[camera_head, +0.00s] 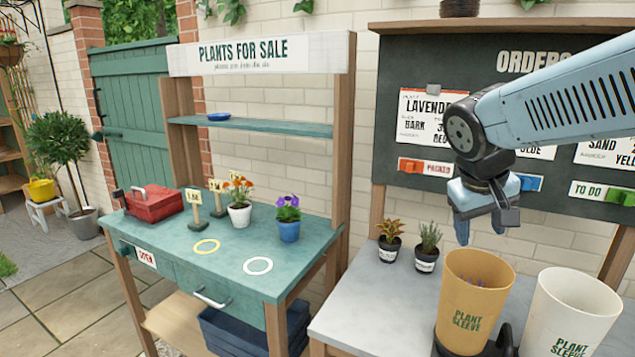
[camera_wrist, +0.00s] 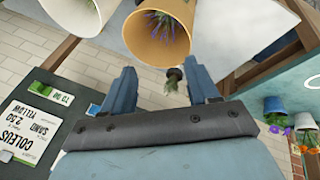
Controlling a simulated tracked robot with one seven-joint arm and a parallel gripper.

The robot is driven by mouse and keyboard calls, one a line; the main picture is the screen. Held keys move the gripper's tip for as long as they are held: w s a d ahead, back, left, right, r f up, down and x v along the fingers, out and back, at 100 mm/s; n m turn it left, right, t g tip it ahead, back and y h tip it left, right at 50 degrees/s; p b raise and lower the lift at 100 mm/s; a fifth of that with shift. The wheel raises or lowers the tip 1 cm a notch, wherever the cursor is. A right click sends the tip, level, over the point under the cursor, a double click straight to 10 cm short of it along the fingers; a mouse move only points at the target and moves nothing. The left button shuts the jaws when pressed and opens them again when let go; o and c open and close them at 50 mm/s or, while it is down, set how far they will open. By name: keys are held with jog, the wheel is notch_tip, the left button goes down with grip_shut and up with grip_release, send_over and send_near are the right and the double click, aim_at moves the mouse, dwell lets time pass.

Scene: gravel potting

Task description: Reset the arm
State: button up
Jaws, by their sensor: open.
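My gripper (camera_head: 482,222) hangs from the blue arm above the grey table at the right, with its fingers pointing down. In the wrist view my gripper (camera_wrist: 167,88) shows two blue fingers spread apart, with nothing between them held. A yellow plant sleeve (camera_head: 475,290) stands on the grey table below and close to the fingers, with purple flowers inside it. It also shows in the wrist view (camera_wrist: 150,45).
A white plant sleeve (camera_head: 570,315) stands right of the yellow one. Two small potted plants (camera_head: 388,250) (camera_head: 427,260) stand left of it. The orders board (camera_head: 470,110) rises behind. The green sales table (camera_head: 215,262) holds a red box (camera_head: 155,204) and flowerpots.

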jog(key=s+a+t+y, duration=0.2)
jog(key=s+a+y, duration=0.1)
jog(key=s, duration=0.3)
jog(key=shift+s+a+r+m+y, duration=0.3)
jog(key=shift+s+a+m, duration=0.1)
jog(key=shift+a, duration=0.35)
dwell(0.5)
